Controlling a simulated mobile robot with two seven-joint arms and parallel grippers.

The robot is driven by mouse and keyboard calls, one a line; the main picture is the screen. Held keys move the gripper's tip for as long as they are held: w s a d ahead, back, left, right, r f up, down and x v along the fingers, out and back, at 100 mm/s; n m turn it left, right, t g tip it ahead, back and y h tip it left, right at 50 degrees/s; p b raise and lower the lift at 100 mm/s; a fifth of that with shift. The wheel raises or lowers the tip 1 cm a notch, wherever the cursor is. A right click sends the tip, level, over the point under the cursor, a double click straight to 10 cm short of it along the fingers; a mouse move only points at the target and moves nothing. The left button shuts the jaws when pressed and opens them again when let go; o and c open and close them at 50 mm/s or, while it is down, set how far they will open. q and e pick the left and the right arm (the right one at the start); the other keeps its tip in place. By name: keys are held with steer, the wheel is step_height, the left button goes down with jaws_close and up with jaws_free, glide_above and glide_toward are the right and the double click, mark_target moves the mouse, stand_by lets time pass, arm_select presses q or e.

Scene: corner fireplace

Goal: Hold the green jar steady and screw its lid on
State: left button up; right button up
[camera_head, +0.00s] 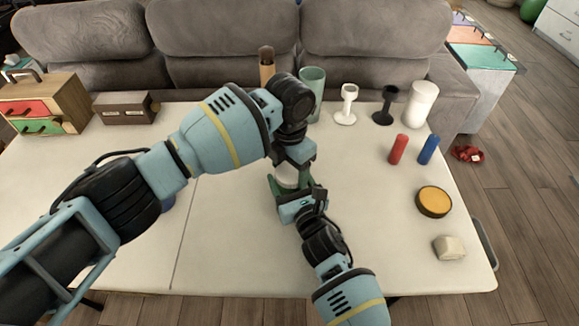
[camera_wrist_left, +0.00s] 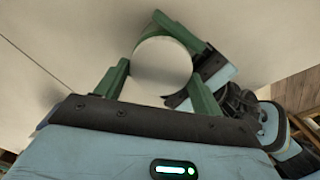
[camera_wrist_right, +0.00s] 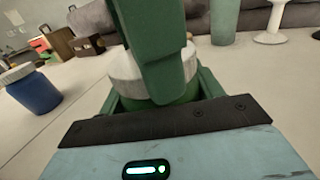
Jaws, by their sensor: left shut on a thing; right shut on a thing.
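The green jar (camera_wrist_right: 172,108) stands on the white table, mostly hidden by my grippers. Its white lid (camera_wrist_right: 128,70) sits on top of it; whether the threads are engaged cannot be seen. In the left wrist view the lid (camera_wrist_left: 160,66) is a pale disc between my left fingers. My left gripper (camera_head: 291,165) reaches down from above and is shut on the lid. One of its green fingers crosses in front of the lid in the right wrist view. My right gripper (camera_head: 292,192) comes from the front, low down, and is shut around the jar body.
A blue jar with a pale lid (camera_wrist_right: 35,88) stands to the left. Behind are a green cup (camera_head: 313,88), white goblet (camera_head: 347,103) and black goblet (camera_head: 385,106). Table front centre-left is clear.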

arm_select(q)
steer(key=shift+r, duration=0.1)
steer(key=o, duration=0.9)
steer(key=shift+o, duration=0.2)
